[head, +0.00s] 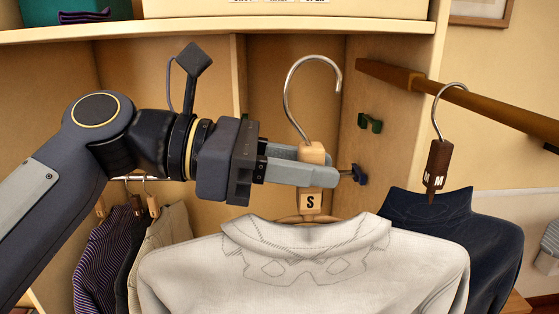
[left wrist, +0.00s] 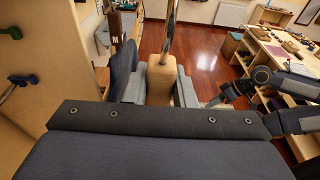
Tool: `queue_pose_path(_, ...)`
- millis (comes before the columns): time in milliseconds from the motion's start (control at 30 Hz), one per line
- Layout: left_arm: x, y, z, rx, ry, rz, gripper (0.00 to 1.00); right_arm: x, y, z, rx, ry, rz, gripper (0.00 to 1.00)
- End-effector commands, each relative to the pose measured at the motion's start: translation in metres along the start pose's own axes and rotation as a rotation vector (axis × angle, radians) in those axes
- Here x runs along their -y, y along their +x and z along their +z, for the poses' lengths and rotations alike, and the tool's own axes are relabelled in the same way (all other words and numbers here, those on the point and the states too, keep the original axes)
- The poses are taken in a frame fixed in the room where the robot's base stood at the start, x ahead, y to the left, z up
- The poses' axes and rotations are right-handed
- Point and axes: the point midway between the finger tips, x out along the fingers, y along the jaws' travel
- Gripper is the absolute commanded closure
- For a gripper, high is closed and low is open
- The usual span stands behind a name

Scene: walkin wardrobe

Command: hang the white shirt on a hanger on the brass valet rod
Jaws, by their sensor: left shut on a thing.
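The white shirt (head: 300,275) hangs on a wooden hanger with a steel hook (head: 290,90) and a neck block marked S (head: 310,202). My left gripper (head: 315,172) is shut on that neck block (left wrist: 160,80), with the shirt hanging below. The brass valet rod (head: 480,99) slopes from the wooden side panel toward the lower right. The held hook is left of the rod in the head view and appears apart from it. In the left wrist view part of my right arm (left wrist: 262,75) shows; its jaw state is unclear.
A dark navy shirt (head: 500,245) hangs by an M-marked hanger (head: 438,165) at the rod, right of the white shirt. Green (head: 370,123) and blue hooks (head: 358,174) stick out of the panel (head: 378,195). Several garments (head: 105,255) hang at the left below a shelf (head: 200,27).

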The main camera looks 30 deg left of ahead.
Motion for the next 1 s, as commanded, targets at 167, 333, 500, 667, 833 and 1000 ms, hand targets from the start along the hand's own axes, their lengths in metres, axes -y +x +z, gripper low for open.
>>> queue_pose_path(167,0.000,0.018,0.005,0.000,0.000,-0.002,1.00,0.002,-0.004,-0.002,0.000,0.000,0.000,0.51)
queue_pose_path(333,0.000,0.034,0.008,0.000,0.000,-0.002,1.00,0.003,-0.007,-0.004,0.000,0.000,0.000,0.51)
queue_pose_path(500,0.000,0.051,0.011,0.000,0.000,-0.001,1.00,0.005,-0.010,-0.005,0.000,0.000,0.000,0.51)
queue_pose_path(667,0.000,0.067,0.014,0.000,0.000,-0.001,1.00,0.005,-0.011,-0.005,0.000,0.000,0.000,0.51)
queue_pose_path(833,0.000,0.083,0.017,0.000,0.000,-0.001,1.00,0.005,-0.012,-0.006,0.000,0.000,0.000,0.51)
queue_pose_path(1000,-0.001,0.100,0.019,0.000,-0.001,0.000,1.00,0.005,-0.012,-0.006,0.000,0.000,0.000,0.51)
